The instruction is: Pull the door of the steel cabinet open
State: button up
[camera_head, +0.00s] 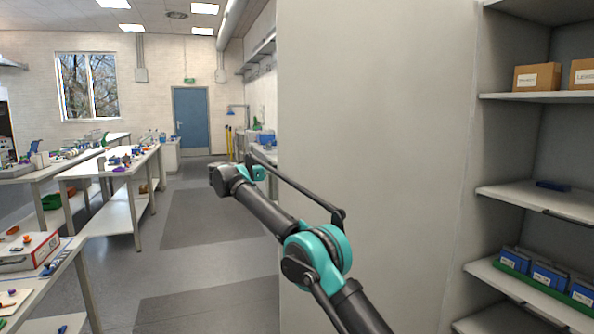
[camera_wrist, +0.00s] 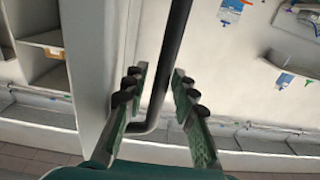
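A dark bar handle (camera_wrist: 172,60) runs between the two green-and-black fingers of my gripper (camera_wrist: 157,92) in the wrist view. The fingers are apart, one on each side of the bar, with gaps showing. The bar bends inward at its lower end, toward a pale surface. A large pale grey panel (camera_head: 380,120), seemingly part of the steel cabinet, fills the middle of the head view. My arm reaches across in front of its lower left part. The fingers and handle cannot be made out in the head view. Whether the door is ajar is unclear.
Open shelves (camera_head: 535,196) right of the panel hold cardboard boxes (camera_head: 537,77) and blue boxes (camera_head: 550,276). Workbenches (camera_head: 110,168) with small items stand at left. Clear floor (camera_head: 210,220) leads to a blue door (camera_head: 191,120) at the back.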

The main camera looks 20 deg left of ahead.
aim_at(279, 170)
jog(key=shift+v, duration=2.05)
